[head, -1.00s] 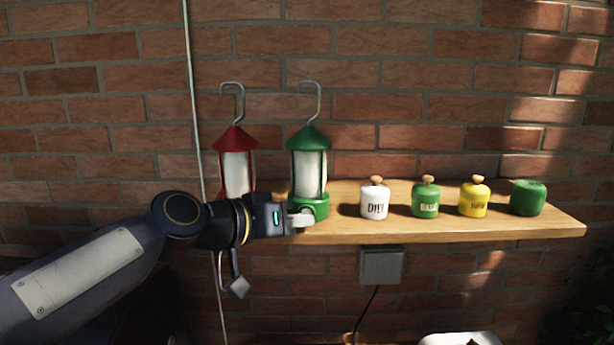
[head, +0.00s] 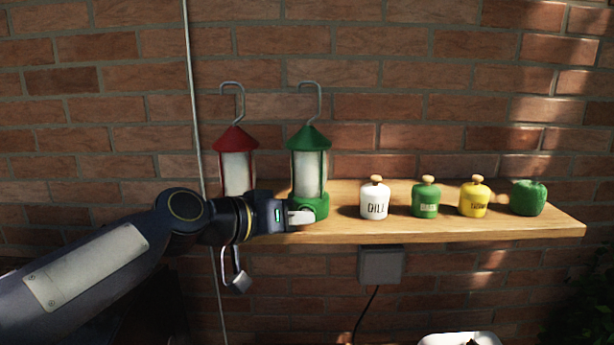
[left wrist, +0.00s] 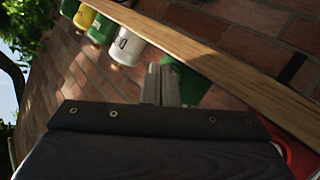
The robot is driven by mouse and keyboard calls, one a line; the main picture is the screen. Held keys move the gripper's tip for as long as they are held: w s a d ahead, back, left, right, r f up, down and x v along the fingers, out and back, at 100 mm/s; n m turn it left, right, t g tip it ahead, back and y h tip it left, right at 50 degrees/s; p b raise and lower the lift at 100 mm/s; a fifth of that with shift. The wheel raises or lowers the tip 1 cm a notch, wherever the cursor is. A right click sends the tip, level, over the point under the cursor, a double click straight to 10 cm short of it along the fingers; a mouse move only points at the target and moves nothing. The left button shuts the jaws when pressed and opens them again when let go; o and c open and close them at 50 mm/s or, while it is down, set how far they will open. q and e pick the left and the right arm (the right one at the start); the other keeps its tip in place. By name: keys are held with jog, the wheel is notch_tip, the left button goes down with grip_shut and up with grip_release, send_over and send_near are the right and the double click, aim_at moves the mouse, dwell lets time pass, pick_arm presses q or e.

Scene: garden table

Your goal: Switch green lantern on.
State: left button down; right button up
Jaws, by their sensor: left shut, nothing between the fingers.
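The green lantern (head: 309,166) stands upright on the wooden shelf (head: 450,232), with a green cap, a pale unlit-looking cylinder, a green base and a wire hook on top. My left gripper (head: 308,217) is shut and empty, its fingertips at the front of the green base, seemingly touching or very close to it. In the left wrist view the shut fingers (left wrist: 161,85) point at the green base (left wrist: 190,82). The lantern's switch cannot be made out; the fingers cover part of the base front. My right gripper is not in view.
A red lantern (head: 237,165) stands left of the green one, partly behind my left arm. White (head: 374,203), green (head: 425,203) and yellow (head: 473,203) jars and a green pepper-like object (head: 528,198) stand to the right. A grey box (head: 381,265) is under the shelf.

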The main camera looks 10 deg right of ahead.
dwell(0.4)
pick_arm(q)
jog(key=shift+s+a, duration=0.15)
jog(key=shift+s, duration=0.35)
jog(key=shift+b, duration=0.3)
jog(key=s, duration=0.2)
jog(key=s+a+b, duration=0.1)
jog(key=s, duration=0.2)
jog(key=shift+s+a+b, duration=0.3)
jog(key=shift+s+a, duration=0.05)
jog(key=shift+a, duration=0.05)
